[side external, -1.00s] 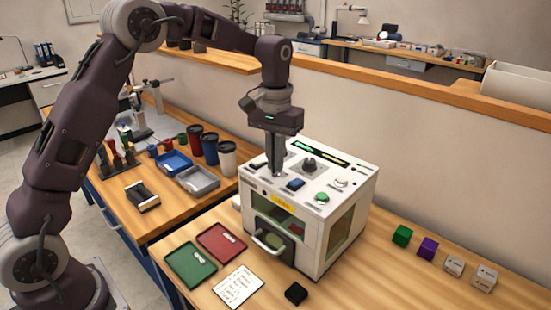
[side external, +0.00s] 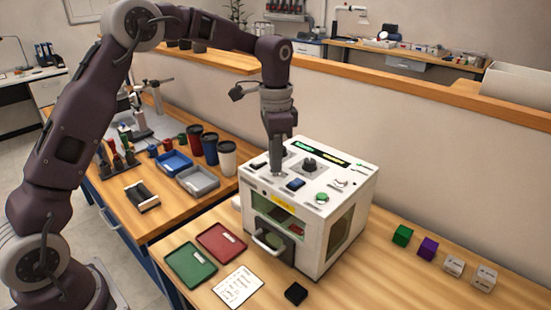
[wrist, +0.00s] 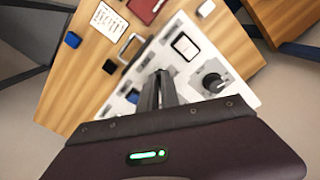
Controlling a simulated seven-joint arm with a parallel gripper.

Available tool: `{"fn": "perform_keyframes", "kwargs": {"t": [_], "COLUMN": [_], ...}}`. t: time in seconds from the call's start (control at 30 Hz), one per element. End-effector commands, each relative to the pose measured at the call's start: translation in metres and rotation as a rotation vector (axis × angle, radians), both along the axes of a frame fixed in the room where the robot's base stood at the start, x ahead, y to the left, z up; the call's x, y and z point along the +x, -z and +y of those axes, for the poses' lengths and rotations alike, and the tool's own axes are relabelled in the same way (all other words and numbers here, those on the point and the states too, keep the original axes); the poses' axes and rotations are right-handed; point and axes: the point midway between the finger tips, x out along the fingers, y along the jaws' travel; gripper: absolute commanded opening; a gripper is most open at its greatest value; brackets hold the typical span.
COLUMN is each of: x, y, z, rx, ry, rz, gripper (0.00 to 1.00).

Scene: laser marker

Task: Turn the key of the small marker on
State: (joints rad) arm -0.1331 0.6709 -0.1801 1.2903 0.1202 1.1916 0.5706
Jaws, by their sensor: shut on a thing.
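The small marker (side external: 335,215) is a white box with a window and front handle on the wooden table. Its top panel carries a dark knob (side external: 309,165), a blue button (side external: 295,184), a green button (side external: 322,197) and a lit display (side external: 320,153). My gripper (side external: 277,173) points down at the panel's left part, fingers close together. In the wrist view my gripper (wrist: 160,76) reaches the panel between the buttons and the knob (wrist: 214,81). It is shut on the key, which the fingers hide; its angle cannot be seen.
A green tray (side external: 190,264), a red tray (side external: 221,242), a written card (side external: 239,286) and a black block (side external: 296,293) lie before the marker. Several small blocks, including a green one (side external: 402,235), stand to the right. Cups and trays fill the left bench.

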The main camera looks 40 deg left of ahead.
Motion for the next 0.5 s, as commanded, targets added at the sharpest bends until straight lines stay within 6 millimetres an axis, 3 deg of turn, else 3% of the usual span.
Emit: {"fn": "perform_keyframes", "kwargs": {"t": [0.5], "x": [0.0011], "y": [-0.0017], "z": [-0.0002], "rx": [0.000], "ry": [0.171], "rz": [-0.005], "gripper": [0.00]}}
